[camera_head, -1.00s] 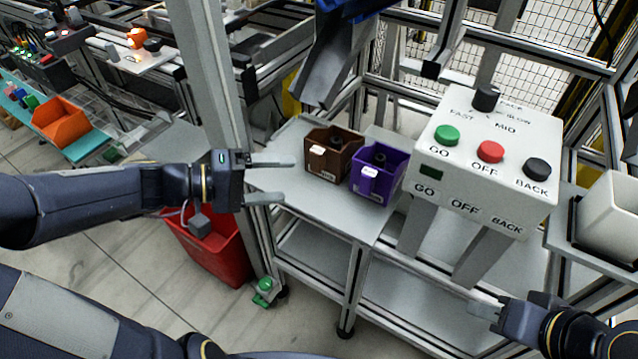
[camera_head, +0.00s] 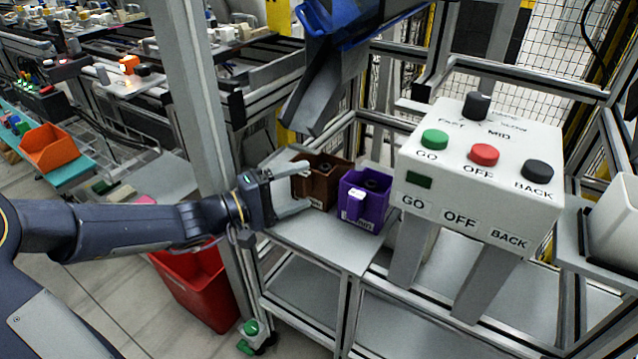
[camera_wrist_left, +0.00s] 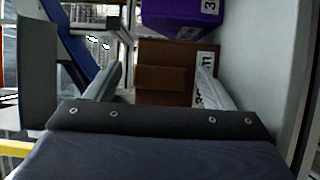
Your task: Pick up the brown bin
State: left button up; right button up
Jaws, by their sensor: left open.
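The brown bin (camera_head: 325,178) stands upright on a grey shelf (camera_head: 330,238), with a dark round part inside. It also shows in the left wrist view (camera_wrist_left: 165,82), with a white label on its right side. My left gripper (camera_head: 301,187) is open, its two fingers reaching to the bin's left side. In the wrist view the bin's front lies between the fingers; I cannot tell whether they touch it. The purple bin (camera_head: 364,200) stands close on the bin's right. My right gripper is not in view.
A white control box (camera_head: 480,170) with green, red and black buttons stands right of the bins. A metal post (camera_head: 190,90) rises left of the shelf. A blue-grey chute (camera_head: 325,85) hangs behind the bins. A red bin (camera_head: 190,285) is on the floor.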

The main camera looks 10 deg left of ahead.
pick_arm(q)
jog(key=c, duration=1)
jog(key=shift+c, duration=0.2)
jog(key=shift+r, duration=0.1)
